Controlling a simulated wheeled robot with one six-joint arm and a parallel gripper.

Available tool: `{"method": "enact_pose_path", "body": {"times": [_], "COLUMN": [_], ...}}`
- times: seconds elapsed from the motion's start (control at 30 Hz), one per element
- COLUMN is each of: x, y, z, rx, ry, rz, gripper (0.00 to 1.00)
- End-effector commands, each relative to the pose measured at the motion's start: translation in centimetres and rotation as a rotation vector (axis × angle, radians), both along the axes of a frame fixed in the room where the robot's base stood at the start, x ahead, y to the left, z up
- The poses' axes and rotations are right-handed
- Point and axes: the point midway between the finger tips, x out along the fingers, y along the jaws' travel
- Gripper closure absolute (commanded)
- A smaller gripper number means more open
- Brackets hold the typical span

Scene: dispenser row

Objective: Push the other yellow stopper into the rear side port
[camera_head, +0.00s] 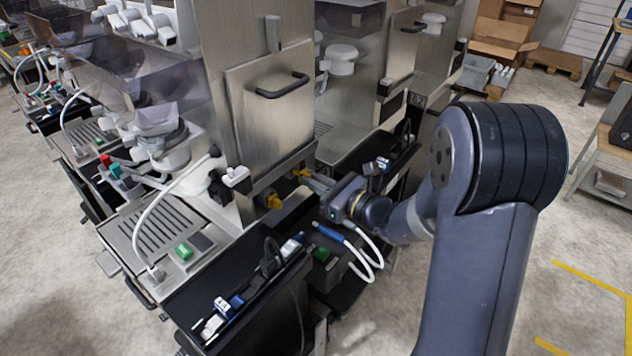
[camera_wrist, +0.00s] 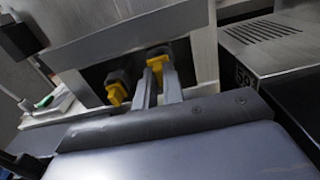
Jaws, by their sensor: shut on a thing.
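My gripper (camera_head: 305,176) reaches into the low recess in the steel machine's side, its fingers closed on a yellow stopper (camera_head: 299,172). In the wrist view the fingertips (camera_wrist: 158,70) hold this yellow stopper (camera_wrist: 157,62) in front of a dark port fitting (camera_wrist: 156,50). I cannot tell how deep the stopper is in that port. A second yellow stopper (camera_head: 274,201) sits at the neighbouring port, nearer in the head view; it also shows left of the fingers in the wrist view (camera_wrist: 116,94), apart from them.
A steel panel with a black handle (camera_head: 282,86) is above the recess. A black cart (camera_head: 250,290) with blue and white connectors stands in front. White hoses (camera_head: 365,255) hang below my wrist. Another machine stands close behind.

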Motion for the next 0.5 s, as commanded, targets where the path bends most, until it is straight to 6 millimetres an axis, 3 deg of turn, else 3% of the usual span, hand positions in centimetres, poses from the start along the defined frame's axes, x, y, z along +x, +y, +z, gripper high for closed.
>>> {"method": "enact_pose_path", "body": {"times": [0.5], "x": [0.8], "y": [1.05], "z": [-0.06], "rx": [-0.001], "ry": [0.001], "rz": [0.001], "gripper": [1.0]}}
